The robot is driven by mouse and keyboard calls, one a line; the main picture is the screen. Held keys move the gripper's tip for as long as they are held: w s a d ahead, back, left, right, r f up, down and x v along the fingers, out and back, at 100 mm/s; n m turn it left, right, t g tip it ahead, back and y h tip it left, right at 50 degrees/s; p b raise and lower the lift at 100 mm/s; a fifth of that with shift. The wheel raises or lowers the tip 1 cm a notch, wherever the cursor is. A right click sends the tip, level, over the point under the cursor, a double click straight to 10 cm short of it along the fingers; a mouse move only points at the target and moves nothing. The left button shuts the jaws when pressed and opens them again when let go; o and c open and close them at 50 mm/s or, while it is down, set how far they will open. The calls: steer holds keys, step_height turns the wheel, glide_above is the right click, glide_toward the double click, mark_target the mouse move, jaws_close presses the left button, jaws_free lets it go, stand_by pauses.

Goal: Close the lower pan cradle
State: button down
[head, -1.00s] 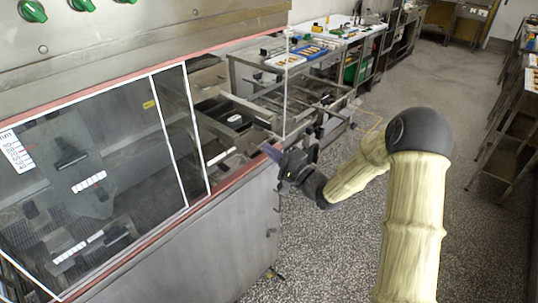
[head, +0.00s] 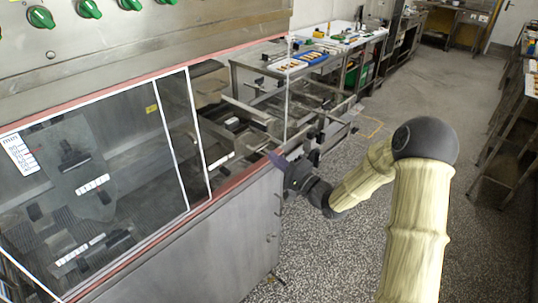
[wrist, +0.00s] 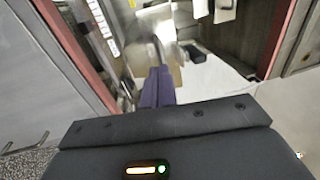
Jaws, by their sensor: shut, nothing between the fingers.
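My gripper (head: 276,158) is at the right end of the enrober, at the red-edged rim beside the open end. Its purple fingers are together and empty; they also show in the wrist view (wrist: 156,84), pointing into the machine between two red-edged walls. The grey metal frame parts (head: 240,129) inside the open end, behind and left of my gripper, look like the pan cradle area. I cannot tell which part is the lower cradle or how far it is open. In the wrist view, pale metal plates (wrist: 158,30) lie beyond the fingertips, blurred.
The enrober's clear front panel (head: 85,180) with white edges stands left of my gripper. A steel table (head: 262,72) with trays and tools stands behind. Open metal rails (head: 335,110) stick out to the right of the machine end. The speckled floor (head: 330,250) is clear.

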steer(key=b+v, duration=0.2)
steer(key=v, duration=0.8)
steer(key=shift+s, duration=0.25)
steer(key=s+d+f+n+g+h, duration=0.35)
steer(key=d+f+n+h, duration=0.2)
steer(key=h, duration=0.65)
steer(key=s+n+g+h, duration=0.2)
steer(key=s+g, duration=0.5)
steer(key=s, duration=0.9)
steer(key=shift+d+n+h, duration=0.3)
steer(key=shift+n, duration=0.25)
